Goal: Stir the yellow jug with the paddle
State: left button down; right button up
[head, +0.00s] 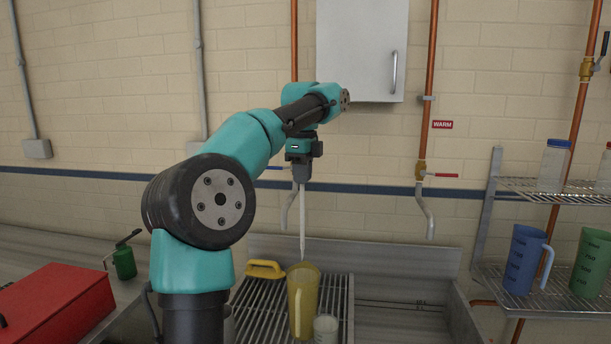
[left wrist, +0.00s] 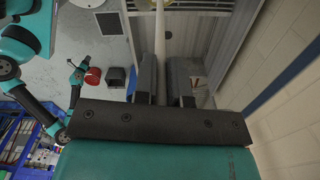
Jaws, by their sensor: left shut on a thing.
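The yellow jug (head: 303,312) stands upright on the slatted rack in the sink, its handle facing me. My left gripper (head: 302,178) is above it, shut on the white paddle (head: 303,225). The paddle hangs nearly straight down, its lower tip at about the jug's back rim; I cannot tell whether it is just above or inside the mouth. In the left wrist view the paddle's shaft (left wrist: 159,45) runs between my fingers (left wrist: 165,80). A teal arm at the left of that view ends in a small dark part (left wrist: 77,74) that may be my right gripper; its jaws are unclear.
A clear cup (head: 326,329) stands close to the jug's right. A yellow-handled item (head: 265,269) lies behind it on the rack. Bent taps (head: 427,215) hang over the sink. Shelves with a blue jug (head: 524,259) and green jug (head: 592,263) are at right; a red box (head: 60,305) is at left.

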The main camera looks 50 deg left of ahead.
aim_at(303, 242)
pick_arm(q)
jog(key=shift+f, duration=0.15)
jog(key=shift+f, duration=9.1)
